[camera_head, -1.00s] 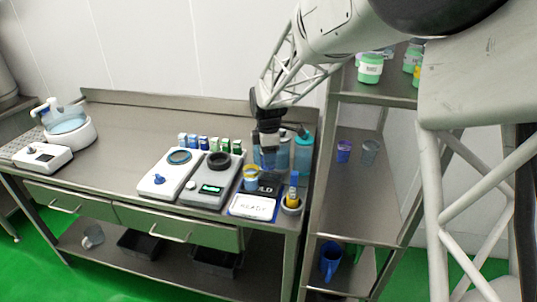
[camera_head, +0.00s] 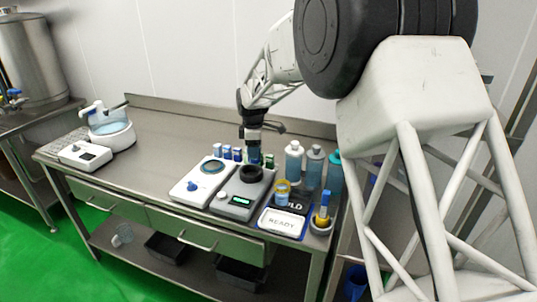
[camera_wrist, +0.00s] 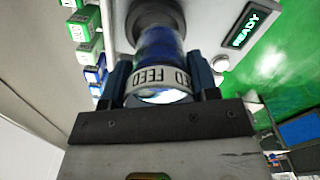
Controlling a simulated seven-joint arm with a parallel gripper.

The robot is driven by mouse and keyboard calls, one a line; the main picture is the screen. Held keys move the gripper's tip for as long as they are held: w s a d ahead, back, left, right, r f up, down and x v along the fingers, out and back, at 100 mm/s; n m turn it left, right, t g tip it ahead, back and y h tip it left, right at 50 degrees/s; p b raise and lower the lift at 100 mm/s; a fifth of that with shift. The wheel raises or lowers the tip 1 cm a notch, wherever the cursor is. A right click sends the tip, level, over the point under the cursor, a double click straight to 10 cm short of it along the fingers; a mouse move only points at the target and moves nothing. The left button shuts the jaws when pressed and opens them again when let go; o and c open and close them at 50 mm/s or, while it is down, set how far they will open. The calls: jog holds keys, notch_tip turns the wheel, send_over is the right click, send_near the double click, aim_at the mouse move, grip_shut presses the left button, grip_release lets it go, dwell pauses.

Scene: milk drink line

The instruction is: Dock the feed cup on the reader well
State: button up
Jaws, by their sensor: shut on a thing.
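The feed cup (camera_wrist: 160,48) is blue, with a white band lettered FEED. My gripper (camera_wrist: 160,82) is shut on it, one dark finger on each side. In the head view my gripper (camera_head: 254,150) is over the grey reader (camera_head: 236,203), and the blue cup shows below it, at the black-ringed well (camera_head: 251,175). In the wrist view the cup's far end meets the dark well ring (camera_wrist: 150,12). I cannot tell whether it is seated or just above. The reader's display (camera_wrist: 243,25) reads READY in green.
A white device (camera_head: 201,183) with a blue-rimmed ring stands left of the reader. Several small labelled blocks (camera_head: 227,152) stand behind. The table's left middle is clear.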

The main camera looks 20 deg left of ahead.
aim_at(251, 163)
jog(key=shift+w+a, duration=0.15)
jog(key=shift+a, duration=0.65)
jog(key=shift+f, duration=0.15)
jog(key=shift+f, duration=2.7)
jog(key=shift+f, duration=0.65)
jog(key=o, duration=0.7)
jog(key=shift+o, duration=0.2)
jog(key=shift+r, duration=5.45)
